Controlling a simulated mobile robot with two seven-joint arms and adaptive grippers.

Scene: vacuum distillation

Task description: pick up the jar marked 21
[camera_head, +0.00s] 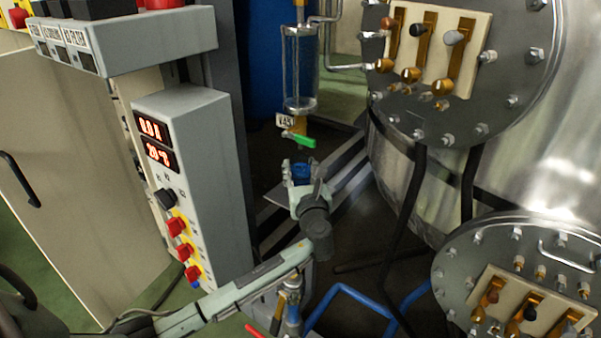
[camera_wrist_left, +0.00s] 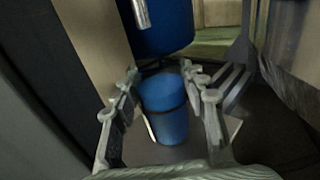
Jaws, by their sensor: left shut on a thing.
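A blue jar (camera_head: 301,171) sits between the fingers of my left gripper (camera_head: 303,180), under the glass vessel. It also shows in the left wrist view (camera_wrist_left: 166,110) as a blue cylinder with a dark band, between the two grey fingers of my left gripper (camera_wrist_left: 161,74). The left gripper is shut on this jar. No number 21 is readable on it in either view. The gripper hides part of the jar in the head view, and I cannot tell whether its base is resting on the plate. My right gripper is not in view.
A glass vessel (camera_head: 300,65) with a green valve handle (camera_head: 299,139) hangs just above the jar. A flat grey plate (camera_head: 275,196) lies beside the gripper. A control box (camera_head: 205,180) stands left, a large steel tank (camera_head: 520,120) right. Dark hoses run between.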

